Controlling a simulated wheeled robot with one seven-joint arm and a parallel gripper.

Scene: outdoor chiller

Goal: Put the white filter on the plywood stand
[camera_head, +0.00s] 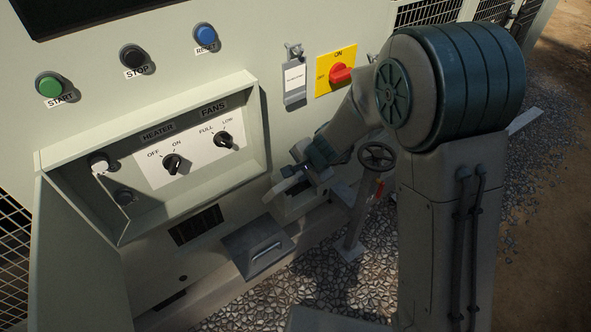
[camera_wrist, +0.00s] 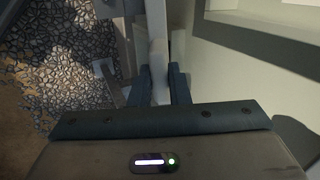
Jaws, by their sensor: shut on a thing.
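My gripper (camera_head: 302,174) is low in front of the cabinet face, left of the valve wheel. It is shut on a pale, flat, narrow piece, which looks like the white filter (camera_head: 285,187), held clear of the cabinet's control recess. In the wrist view the two dark fingers of my gripper (camera_wrist: 162,80) stand either side of the pale filter (camera_wrist: 158,55), which shows edge-on and runs up the picture. I cannot make out a plywood stand in either view.
The recess with heater and fan knobs (camera_head: 172,163) has an open door (camera_head: 80,260) at left. A grey metal box (camera_head: 257,247) juts out below. A valve wheel (camera_head: 377,156) stands on a post beside my gripper. Gravel (camera_head: 330,285) covers the ground.

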